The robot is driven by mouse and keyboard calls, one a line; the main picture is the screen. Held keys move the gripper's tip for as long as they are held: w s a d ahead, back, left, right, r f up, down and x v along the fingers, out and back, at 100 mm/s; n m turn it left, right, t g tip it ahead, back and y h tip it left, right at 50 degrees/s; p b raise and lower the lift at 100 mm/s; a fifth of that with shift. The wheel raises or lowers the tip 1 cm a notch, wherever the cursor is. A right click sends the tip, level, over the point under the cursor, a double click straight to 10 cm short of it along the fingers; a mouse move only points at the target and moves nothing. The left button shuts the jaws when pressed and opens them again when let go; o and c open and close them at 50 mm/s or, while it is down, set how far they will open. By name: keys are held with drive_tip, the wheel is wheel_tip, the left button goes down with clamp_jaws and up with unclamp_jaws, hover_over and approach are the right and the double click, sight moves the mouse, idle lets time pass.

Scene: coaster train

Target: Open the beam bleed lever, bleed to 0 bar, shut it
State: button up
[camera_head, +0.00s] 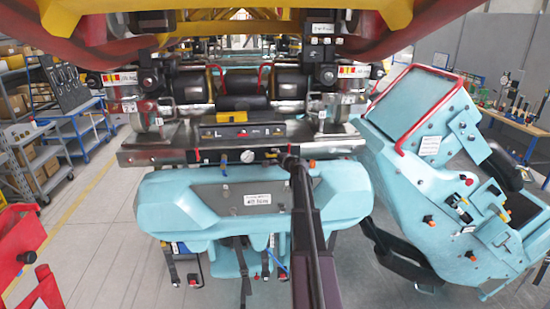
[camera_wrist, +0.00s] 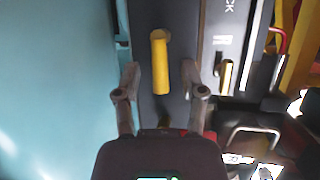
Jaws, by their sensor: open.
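In the wrist view a yellow lever (camera_wrist: 159,48) stands out from a dark grey beam (camera_wrist: 172,14). My gripper (camera_wrist: 160,72) is open, with one finger on each side of the lever's lower end. A gap shows on both sides, and I cannot tell how far down the fingers reach. In the head view the beam (camera_head: 205,157) runs across above the teal nose, with a round white-faced gauge (camera_head: 247,156) on it. The gauge reading is too small to tell. My arm hides part of the beam there, and my gripper's fingers cannot be made out.
A second, smaller yellow handle (camera_wrist: 226,76) sits on the grey panel to the right. A teal nose fairing (camera_head: 180,197) lies below the beam. A teal car body (camera_head: 425,165) leans at the right. Shelving (camera_head: 38,165) stands left; open floor lies between it and the train.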

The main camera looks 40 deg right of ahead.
clamp_jaws()
drive_tip(key=shift+r, duration=0.1)
drive_tip(key=shift+a+r+n+g+h+p, duration=0.1)
drive_tip(key=shift+r+n+g+h+p, duration=0.25)
drive_tip(key=shift+n+p, duration=0.5)
drive_tip(key=shift+a+r+n+g+p, duration=0.1)
drive_tip(key=shift+n+g+p, duration=0.45)
drive_tip(key=shift+n+p, duration=0.3)
unclamp_jaws()
drive_tip(key=shift+f+m+b, duration=0.2)
drive_tip(key=shift+m+b, duration=0.1)
drive_tip(key=shift+m, duration=0.1)
